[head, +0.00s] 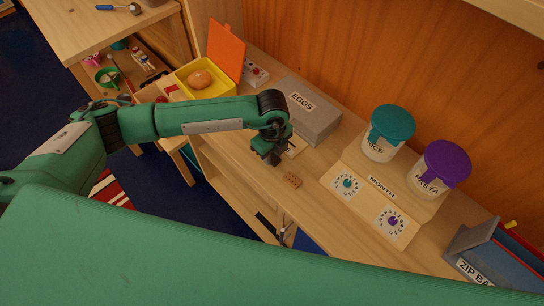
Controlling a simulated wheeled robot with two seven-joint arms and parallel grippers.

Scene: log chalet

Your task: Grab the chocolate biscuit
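A small brown biscuit (292,180), which looks like the chocolate biscuit, lies flat on the wooden counter (318,212). My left gripper (272,159) points down just to the upper left of it in the head view, apart from it in the picture. Its dark fingers are small and partly hidden by the wrist, so I cannot tell how far apart they are. I see nothing held in them. My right gripper is not in view.
A grey EGGS box (309,117) stands behind the gripper. Right of the biscuit are a MONTH dial board (375,190), a teal-lidded RICE jar (389,133) and a purple-lidded PASTA jar (441,168). A yellow box (222,89) with an orange lid holds a round brown item. The counter's front edge is close to the biscuit.

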